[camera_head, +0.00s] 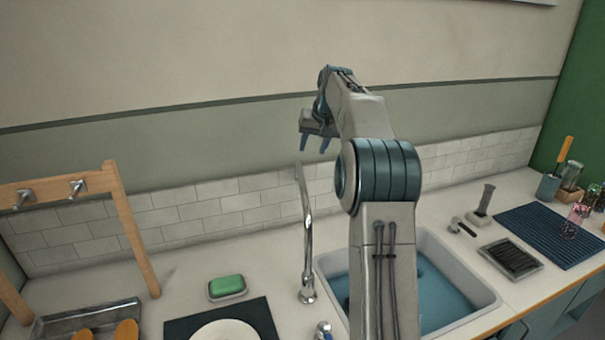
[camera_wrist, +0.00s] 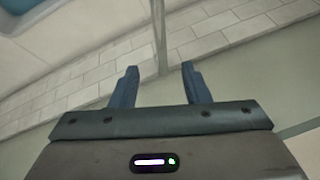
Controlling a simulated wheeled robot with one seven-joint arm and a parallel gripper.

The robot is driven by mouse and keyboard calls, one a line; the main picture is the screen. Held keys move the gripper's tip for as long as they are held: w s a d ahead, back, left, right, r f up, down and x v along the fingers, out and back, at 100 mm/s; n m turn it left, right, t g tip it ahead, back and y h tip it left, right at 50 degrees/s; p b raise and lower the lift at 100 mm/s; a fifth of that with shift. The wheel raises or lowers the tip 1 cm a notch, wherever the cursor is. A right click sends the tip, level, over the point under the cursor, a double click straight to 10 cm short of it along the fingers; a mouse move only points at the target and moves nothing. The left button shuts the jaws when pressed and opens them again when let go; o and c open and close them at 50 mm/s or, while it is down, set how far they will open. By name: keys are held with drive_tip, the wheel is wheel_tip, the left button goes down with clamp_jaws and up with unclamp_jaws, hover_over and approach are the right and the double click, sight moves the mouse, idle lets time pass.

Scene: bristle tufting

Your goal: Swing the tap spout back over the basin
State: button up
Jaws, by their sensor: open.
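The chrome tap spout (camera_head: 306,235) rises from its base on the counter, just left of the basin (camera_head: 462,312). Its upper end stands near the tiled wall, left of the basin rather than over it. My gripper (camera_head: 314,146) is open, fingers pointing down, just above and right of the spout's upper end. In the wrist view, the spout (camera_wrist: 159,30) runs down the picture and its end shows between the two blue fingertips of my gripper (camera_wrist: 159,69). I cannot tell whether they touch it. My arm hides part of the basin, which holds blue water.
A green soap bar (camera_head: 227,285) on a dish and a plate on a dark mat (camera_head: 182,327) lie left of the tap. A wooden rack (camera_head: 130,225) stands further left. A drying mat (camera_head: 550,234), brush and cups are at the right. The wall is close behind.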

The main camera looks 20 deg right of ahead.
sight(302, 177)
drive_tip(key=p+x, duration=0.2)
drive_tip(key=x, duration=1.1)
drive_tip(key=shift+w+f, duration=0.15)
drive_tip(key=shift+f, duration=0.2)
clamp_jaws()
